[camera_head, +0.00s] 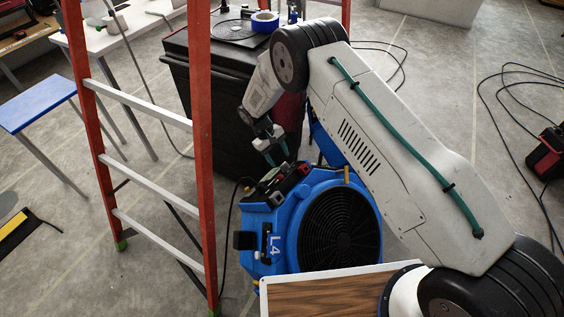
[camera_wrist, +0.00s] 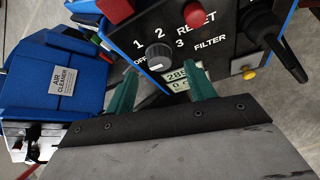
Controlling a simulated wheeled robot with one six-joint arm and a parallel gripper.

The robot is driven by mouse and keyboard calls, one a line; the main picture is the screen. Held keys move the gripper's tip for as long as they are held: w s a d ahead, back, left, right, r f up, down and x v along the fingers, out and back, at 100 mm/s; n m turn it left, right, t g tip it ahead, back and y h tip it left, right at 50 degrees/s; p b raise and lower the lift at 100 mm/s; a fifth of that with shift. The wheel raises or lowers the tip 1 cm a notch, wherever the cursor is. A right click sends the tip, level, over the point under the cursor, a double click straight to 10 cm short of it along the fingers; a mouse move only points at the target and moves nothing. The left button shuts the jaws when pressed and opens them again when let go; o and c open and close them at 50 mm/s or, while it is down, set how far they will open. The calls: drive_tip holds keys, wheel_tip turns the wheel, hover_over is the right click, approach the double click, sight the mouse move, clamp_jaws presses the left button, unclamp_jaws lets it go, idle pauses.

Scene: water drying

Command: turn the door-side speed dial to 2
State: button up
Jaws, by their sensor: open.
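A blue fan unit marked L4 (camera_head: 262,225) stands on the floor in the head view, its control panel on top. In the wrist view, the dark panel (camera_wrist: 222,45) carries a grey speed dial (camera_wrist: 158,56) ringed by OFF, 1, 2 and 3. The dial's exact setting is too small to tell. My gripper (camera_head: 275,152) is above the panel in the head view. In the wrist view my gripper (camera_wrist: 161,88) is open, its green fingertips apart, just short of the dial and to either side of it. Nothing is between them.
A blue body labelled AIR CLEANER (camera_wrist: 62,80) lies left. An orange ladder (camera_head: 203,150) and black bin (camera_head: 225,120) stand close by. Cables (camera_head: 510,80) lie right.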

sight(282, 165)
drive_tip(key=shift+x, duration=1.7)
drive_tip(key=shift+c, duration=0.2)
drive_tip(key=c, duration=0.9)
